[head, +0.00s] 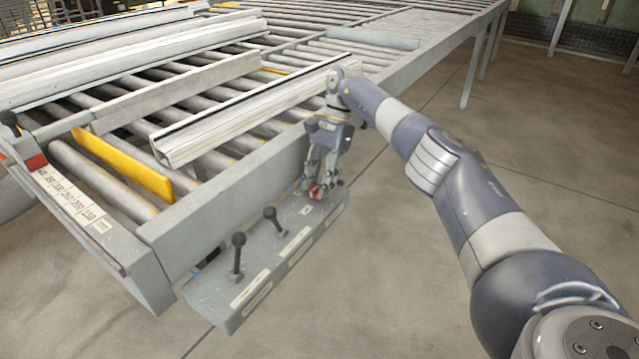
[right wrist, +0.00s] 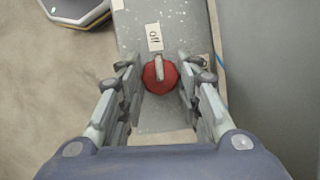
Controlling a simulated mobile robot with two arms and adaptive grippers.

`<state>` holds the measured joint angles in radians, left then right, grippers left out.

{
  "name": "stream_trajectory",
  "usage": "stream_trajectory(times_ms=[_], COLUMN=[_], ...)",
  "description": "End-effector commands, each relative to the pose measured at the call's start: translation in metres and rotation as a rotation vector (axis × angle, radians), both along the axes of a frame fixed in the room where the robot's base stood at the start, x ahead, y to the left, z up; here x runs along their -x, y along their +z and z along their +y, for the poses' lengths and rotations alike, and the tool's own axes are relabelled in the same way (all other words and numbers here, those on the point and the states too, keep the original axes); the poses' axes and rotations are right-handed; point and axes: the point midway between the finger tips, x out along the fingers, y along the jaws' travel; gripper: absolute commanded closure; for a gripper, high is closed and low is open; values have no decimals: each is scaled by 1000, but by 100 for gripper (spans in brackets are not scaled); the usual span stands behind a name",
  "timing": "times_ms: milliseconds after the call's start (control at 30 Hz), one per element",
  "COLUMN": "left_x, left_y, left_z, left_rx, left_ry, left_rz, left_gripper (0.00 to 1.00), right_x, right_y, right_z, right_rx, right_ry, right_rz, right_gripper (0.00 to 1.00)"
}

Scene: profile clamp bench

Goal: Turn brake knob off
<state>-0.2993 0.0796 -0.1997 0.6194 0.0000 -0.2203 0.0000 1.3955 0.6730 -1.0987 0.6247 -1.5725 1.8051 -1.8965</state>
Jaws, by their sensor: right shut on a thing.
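The red brake knob (head: 315,192) sits at the far end of the grey control panel (head: 222,312) on the side of the roller bench. In the right wrist view the round red knob (right wrist: 160,78) has a pale pointer bar. The bar points toward a white label reading "off" (right wrist: 155,37). My right gripper (head: 320,185) reaches down over the panel. Its fingers stand on both sides of the knob and are shut on it. My left gripper is not in view.
Two black-knobbed levers, one near (head: 238,258) and one farther (head: 275,222), stand on the same panel. The roller bench (head: 190,235) carries long metal profiles (head: 250,108) and a yellow bar (head: 125,165) just beyond the panel. The floor to the right is clear.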

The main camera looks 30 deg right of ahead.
Motion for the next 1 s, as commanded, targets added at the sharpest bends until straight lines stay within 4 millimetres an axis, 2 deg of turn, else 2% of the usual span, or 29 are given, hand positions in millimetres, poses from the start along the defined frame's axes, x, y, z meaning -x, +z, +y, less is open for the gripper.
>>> stream_trajectory(times_ms=[300,800,833,900,1000], left_x=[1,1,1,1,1], left_y=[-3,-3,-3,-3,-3], left_z=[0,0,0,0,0], left_rx=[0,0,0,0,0], left_ry=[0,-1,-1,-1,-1], left_rz=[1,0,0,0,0], left_gripper=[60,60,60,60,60], right_x=[-1,-1,-1,-1,-1], right_y=[0,0,0,-1,0], right_z=[0,0,0,0,0], right_rx=[1,1,1,1,1], right_ry=[103,121,120,120,120], right_rz=[-1,-1,0,-1,-1], right_gripper=[92,92,64,49,49])
